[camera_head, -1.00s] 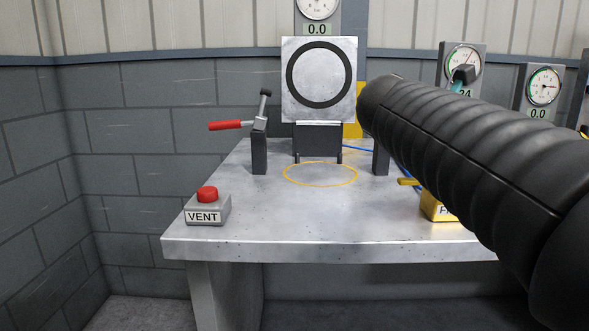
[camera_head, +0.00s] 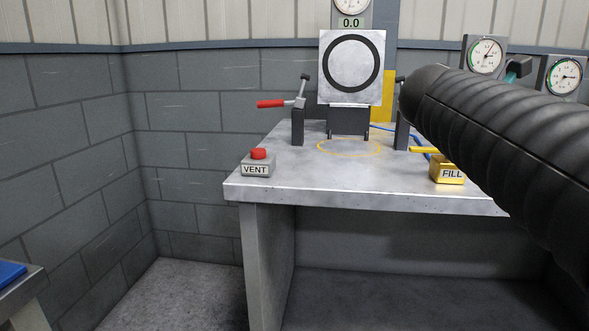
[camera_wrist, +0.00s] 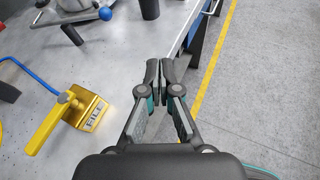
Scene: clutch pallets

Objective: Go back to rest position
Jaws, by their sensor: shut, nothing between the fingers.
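My gripper (camera_wrist: 166,78) is shut and empty in the wrist view, its two fingertips meeting near the table's right edge. In the head view my dark ribbed arm crosses the right side and hides part of the bench, and the gripper itself is hard to make out there. The metal bench (camera_head: 300,182) carries a red VENT button (camera_head: 258,163) at its left front. A yellow FILL valve (camera_head: 447,174) stands on the right; it also shows in the wrist view (camera_wrist: 82,113), left of my gripper and apart from it.
A square plate with a black ring (camera_head: 352,66) stands at the back of the bench, beside a red-handled clamp (camera_head: 271,103). Gauges (camera_head: 485,56) hang behind. A second table with a blue item (camera_head: 10,272) is at the lower left. Open floor shows right of the bench (camera_wrist: 270,90).

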